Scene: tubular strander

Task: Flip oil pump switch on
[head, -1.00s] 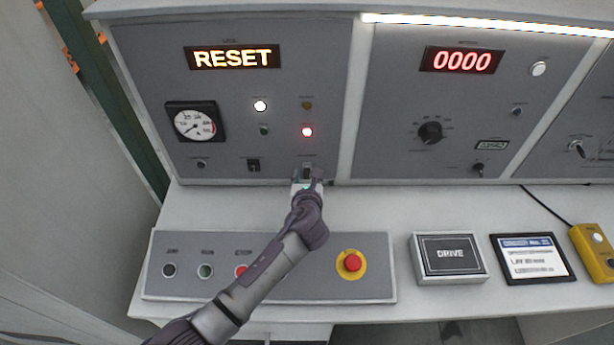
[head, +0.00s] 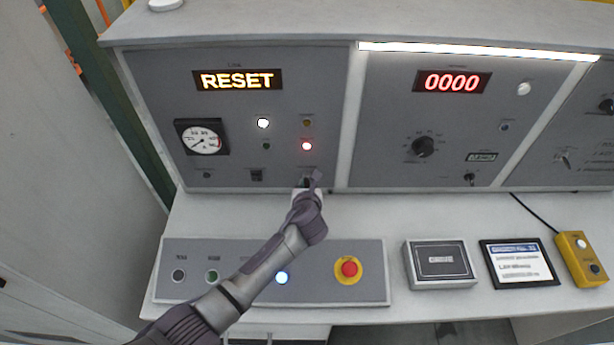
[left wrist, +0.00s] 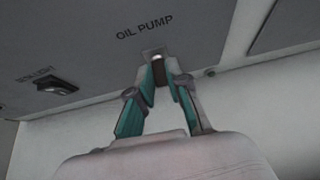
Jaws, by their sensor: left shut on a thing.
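The oil pump switch (left wrist: 158,58) is a small toggle on the grey panel, just below the "OIL PUMP" label in the left wrist view. Its bright tip shows between the fingertips; I cannot tell which way it is flipped. My left gripper (left wrist: 160,74) has its two teal-lined fingers closed around the switch from below. In the head view, my left gripper (head: 310,181) is at the lower edge of the left panel, below the red lamp, and largely hides the switch. My right gripper is not in view.
The lower button box (head: 350,296) carries a red emergency stop (head: 349,268). A display above reads RESET (head: 237,79). A drive box (head: 440,262) and a tablet (head: 519,262) lie on the desk to the right.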

